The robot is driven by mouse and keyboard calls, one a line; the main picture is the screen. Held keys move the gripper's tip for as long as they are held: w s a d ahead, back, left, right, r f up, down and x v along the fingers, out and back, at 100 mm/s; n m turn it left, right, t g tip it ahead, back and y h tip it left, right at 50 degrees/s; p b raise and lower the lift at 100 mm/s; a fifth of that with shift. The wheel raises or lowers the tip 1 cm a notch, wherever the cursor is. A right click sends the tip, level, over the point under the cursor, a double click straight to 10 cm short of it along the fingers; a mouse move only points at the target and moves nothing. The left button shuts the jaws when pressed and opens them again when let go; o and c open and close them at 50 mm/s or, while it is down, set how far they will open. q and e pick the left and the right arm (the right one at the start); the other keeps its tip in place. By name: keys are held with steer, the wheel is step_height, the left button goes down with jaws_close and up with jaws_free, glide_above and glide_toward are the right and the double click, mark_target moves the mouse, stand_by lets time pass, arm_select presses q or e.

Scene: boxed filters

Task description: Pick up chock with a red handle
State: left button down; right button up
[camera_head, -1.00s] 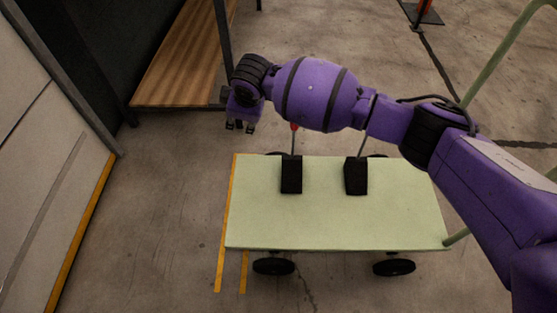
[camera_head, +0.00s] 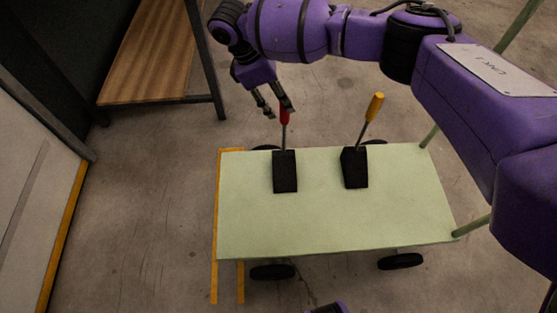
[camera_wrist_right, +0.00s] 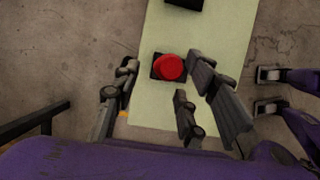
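The chock with a red handle is a black wedge (camera_head: 285,172) on a pale green cart. Its red handle (camera_head: 284,116) stands up on a thin rod. My right gripper (camera_head: 279,108) is beside the top of the handle. In the right wrist view, the red handle (camera_wrist_right: 171,67) is seen end-on between the spread fingers of my right gripper (camera_wrist_right: 160,78), with gaps around it. This gripper is open and empty. A small purple part, seemingly of my left arm, shows at the bottom edge of the head view; its fingers are not clear.
A second black chock (camera_head: 355,168) with a yellow handle (camera_head: 375,106) stands to the right on the green cart (camera_head: 330,225). A wooden-topped bench (camera_head: 150,60) is at upper left. A pale panel (camera_head: 30,185) stands at left. The cart's front area is clear.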

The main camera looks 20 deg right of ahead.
mark_target(284, 110)
steer(key=b+x, duration=0.1)
steer(key=x, duration=0.3)
steer(key=shift+s+a+b, duration=0.1)
steer(key=shift+s+b, duration=0.1)
steer(key=shift+b, duration=0.2)
steer(key=shift+f, duration=0.35)
steer(key=shift+r, duration=0.1)
steer(key=shift+c, duration=0.3)
jaws_close()
